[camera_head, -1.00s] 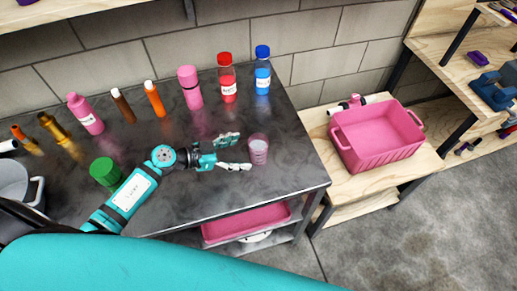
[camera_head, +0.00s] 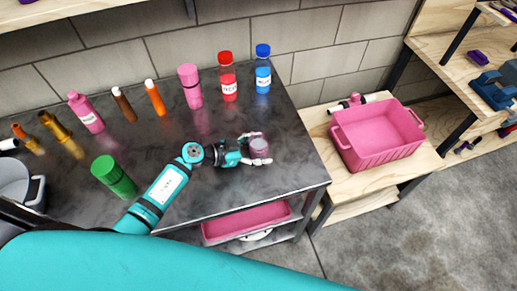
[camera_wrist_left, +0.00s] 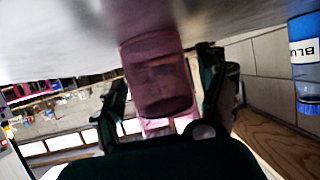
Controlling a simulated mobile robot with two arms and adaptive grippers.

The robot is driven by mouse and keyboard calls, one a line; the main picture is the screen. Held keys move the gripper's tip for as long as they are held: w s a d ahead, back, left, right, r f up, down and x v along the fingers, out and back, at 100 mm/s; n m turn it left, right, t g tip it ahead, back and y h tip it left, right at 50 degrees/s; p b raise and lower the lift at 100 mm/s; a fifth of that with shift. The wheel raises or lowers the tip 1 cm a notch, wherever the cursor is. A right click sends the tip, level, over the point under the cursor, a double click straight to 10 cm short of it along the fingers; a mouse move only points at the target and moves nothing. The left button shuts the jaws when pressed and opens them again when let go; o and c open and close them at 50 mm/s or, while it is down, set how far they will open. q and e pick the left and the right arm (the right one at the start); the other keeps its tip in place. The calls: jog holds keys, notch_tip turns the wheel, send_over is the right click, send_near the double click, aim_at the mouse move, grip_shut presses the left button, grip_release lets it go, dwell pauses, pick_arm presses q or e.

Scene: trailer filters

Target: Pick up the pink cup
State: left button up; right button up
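The pink cup (camera_head: 259,147) is translucent and stands upright near the right end of the dark metal table (camera_head: 225,190). My left gripper (camera_head: 257,150) reaches it from the left, with one finger on its far side and one on its near side. In the left wrist view, the cup (camera_wrist_left: 158,80) sits between the two fingers (camera_wrist_left: 163,95). A small gap shows between the cup and the right-hand finger, so the gripper looks open around it. The picture is upside down there. My right gripper is not in view.
A green cylinder (camera_head: 113,177) stands left of my arm. A pink bin (camera_head: 378,150) is on a wooden stand to the right.

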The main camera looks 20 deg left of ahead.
pick_arm(q)
jog(key=c, duration=1.1)
jog(key=shift+c, duration=0.2)
jog(key=shift+r, duration=0.2)
